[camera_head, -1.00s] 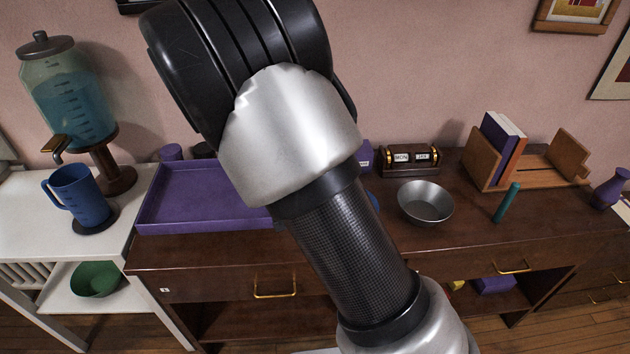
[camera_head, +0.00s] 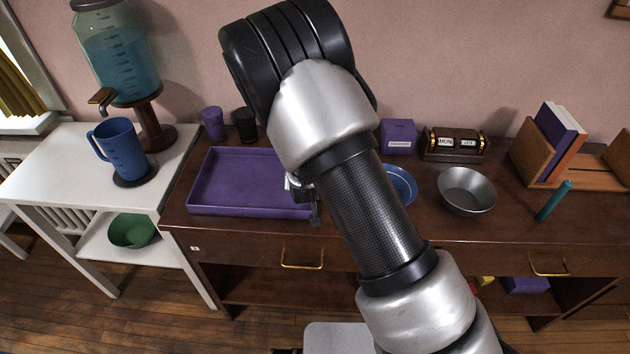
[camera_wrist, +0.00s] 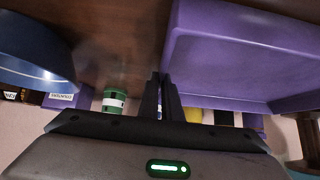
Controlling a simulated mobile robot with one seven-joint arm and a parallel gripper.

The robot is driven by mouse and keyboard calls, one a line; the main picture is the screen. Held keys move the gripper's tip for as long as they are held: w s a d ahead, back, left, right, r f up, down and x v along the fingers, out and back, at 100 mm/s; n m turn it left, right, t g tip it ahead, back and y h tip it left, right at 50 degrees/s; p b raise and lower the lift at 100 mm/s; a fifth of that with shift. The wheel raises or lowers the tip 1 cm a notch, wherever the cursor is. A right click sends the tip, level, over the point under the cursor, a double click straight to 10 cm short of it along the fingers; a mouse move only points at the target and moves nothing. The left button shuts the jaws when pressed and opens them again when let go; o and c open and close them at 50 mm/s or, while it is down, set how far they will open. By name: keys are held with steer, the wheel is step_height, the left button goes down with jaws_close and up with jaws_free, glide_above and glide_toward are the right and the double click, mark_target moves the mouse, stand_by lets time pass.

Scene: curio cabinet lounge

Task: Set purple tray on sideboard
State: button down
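The purple tray (camera_head: 250,183), shallow with a raised rim, lies level at the left end of the dark brown sideboard (camera_head: 395,228). It appears to rest on the top; its underside is hidden. My gripper (camera_head: 305,187) is at the tray's right end, partly hidden behind my arm in the head view. In the wrist view my two dark fingers (camera_wrist: 161,78) are close together at the edge of the tray (camera_wrist: 235,55) and appear to pinch its wall. The exact contact is hard to see.
A purple cup (camera_head: 212,123) and a black cup (camera_head: 246,125) stand behind the tray. A blue bowl (camera_head: 402,184) and a metal bowl (camera_head: 466,190) are to the right. A white table (camera_head: 65,170) with a blue jug (camera_head: 120,151) stands left.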

steer(key=c, duration=2.4)
jaws_free()
steer(key=shift+f, duration=0.1)
steer(key=o, duration=0.4)
